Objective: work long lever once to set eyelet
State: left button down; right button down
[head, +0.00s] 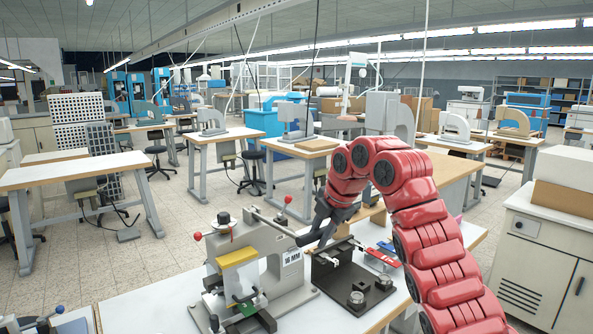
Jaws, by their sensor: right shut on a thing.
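A grey eyelet press (273,243) with a yellow block on its front stands on the white table, front and centre. Its long lever (270,222) runs from the top of the press down to the right. My right gripper (305,236) comes in from the right and is shut on the lever's outer end. The fingers partly hide that end. I cannot make out the eyelet itself. My left gripper is outside the view.
A black fixture (352,283) with small round metal parts stands just right of the press, under my right arm. Red and blue items (381,257) lie behind it. Red ball knobs (289,199) stick up by the press. A white cabinet (535,250) stands at the right.

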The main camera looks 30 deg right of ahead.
notch_tip(320, 180, down, 7)
jog(key=b, duration=0.6)
jog(key=shift+w, duration=0.15)
